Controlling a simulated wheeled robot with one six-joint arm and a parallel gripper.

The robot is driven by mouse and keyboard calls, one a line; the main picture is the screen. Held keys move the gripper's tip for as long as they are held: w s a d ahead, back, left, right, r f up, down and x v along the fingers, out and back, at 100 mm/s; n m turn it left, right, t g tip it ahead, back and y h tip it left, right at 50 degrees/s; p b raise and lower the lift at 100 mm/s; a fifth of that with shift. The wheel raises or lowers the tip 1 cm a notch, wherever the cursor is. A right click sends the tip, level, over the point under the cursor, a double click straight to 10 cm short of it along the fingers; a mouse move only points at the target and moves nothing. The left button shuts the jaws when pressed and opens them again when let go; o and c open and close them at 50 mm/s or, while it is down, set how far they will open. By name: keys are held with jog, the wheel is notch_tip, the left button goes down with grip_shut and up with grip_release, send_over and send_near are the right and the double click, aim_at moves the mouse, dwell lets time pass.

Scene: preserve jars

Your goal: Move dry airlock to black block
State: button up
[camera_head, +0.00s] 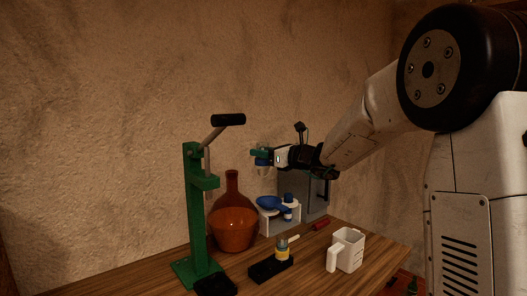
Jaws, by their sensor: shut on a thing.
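My gripper (266,157) is raised in the air right of the green press and is shut on a small blue and pale, see-through thing (262,163), likely the dry airlock. It is small in the picture, and the fingers hide part of it. A low black block (262,272) lies on the wooden table below, well under my gripper. A small clear vessel with a yellow band (282,252) stands on or just behind the block's right part; I cannot tell which.
A green press (196,215) with a black handle stands at left. A white jug (348,250) and a red-handled tool (321,225) are at right.

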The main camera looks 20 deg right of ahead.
jog(key=s+a+f, duration=0.1)
jog(key=s+f, duration=0.2)
jog(key=f, duration=0.8)
jog(key=s+a+f, duration=0.2)
jog(key=s+f, duration=0.1)
jog(key=f, duration=0.7)
jog(key=shift+a+f, duration=0.15)
jog(key=shift+f, duration=0.25)
jog(key=shift+f, duration=2.9)
jog(key=shift+f, duration=1.8)
jog(key=o, duration=0.9)
jog(key=shift+s, duration=0.15)
